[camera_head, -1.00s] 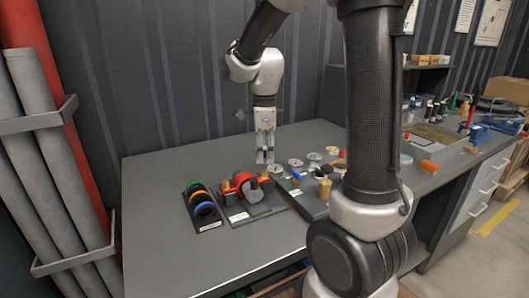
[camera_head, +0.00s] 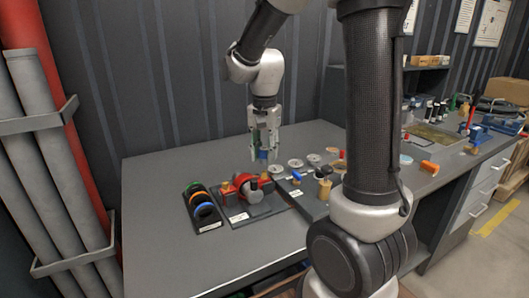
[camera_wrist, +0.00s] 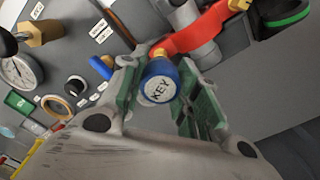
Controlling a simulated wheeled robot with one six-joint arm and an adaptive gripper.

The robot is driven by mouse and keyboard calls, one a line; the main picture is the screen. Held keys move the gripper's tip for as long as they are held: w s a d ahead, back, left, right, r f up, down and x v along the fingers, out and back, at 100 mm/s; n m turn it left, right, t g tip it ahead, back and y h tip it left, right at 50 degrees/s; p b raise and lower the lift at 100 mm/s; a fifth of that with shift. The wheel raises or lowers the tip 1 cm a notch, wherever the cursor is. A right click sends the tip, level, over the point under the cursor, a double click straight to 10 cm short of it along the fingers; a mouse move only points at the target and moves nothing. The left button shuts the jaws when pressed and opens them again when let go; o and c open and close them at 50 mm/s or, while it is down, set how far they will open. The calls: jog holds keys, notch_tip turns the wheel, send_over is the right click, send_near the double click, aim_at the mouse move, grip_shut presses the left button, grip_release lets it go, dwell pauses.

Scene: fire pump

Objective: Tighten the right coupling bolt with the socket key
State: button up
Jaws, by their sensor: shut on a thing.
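The blue round socket key (camera_wrist: 160,86), marked KEY, is between the green-padded fingers of my gripper (camera_wrist: 157,100) in the wrist view. My gripper is shut on it. In the head view my gripper (camera_head: 263,150) is above the right end of the red coupling (camera_head: 242,180), with a bit of blue between its fingers. Whether the key is fully seated there is hidden. The other brass bolt (camera_wrist: 238,4) shows at the top edge.
A rack of coloured rings (camera_head: 202,205) stands left of the coupling. To the right, a dark board holds gauges and fittings, including a dial gauge (camera_wrist: 18,72) and a brass fitting (camera_wrist: 40,32). The front of the grey table (camera_head: 165,255) is clear.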

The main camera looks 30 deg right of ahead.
aim_at(264, 171)
jog(key=n, duration=1.4)
jog(key=shift+r+n, duration=0.1)
jog(key=shift+n, duration=0.3)
jog(key=shift+w+r+m, duration=0.15)
jog(key=shift+r+m, duration=0.25)
jog(key=shift+m, duration=0.5)
jog(key=m, duration=0.3)
jog(key=shift+r, duration=0.2)
jog(key=shift+m, duration=0.8)
jog(key=shift+f, duration=1.5)
jog(key=shift+f, duration=1.45)
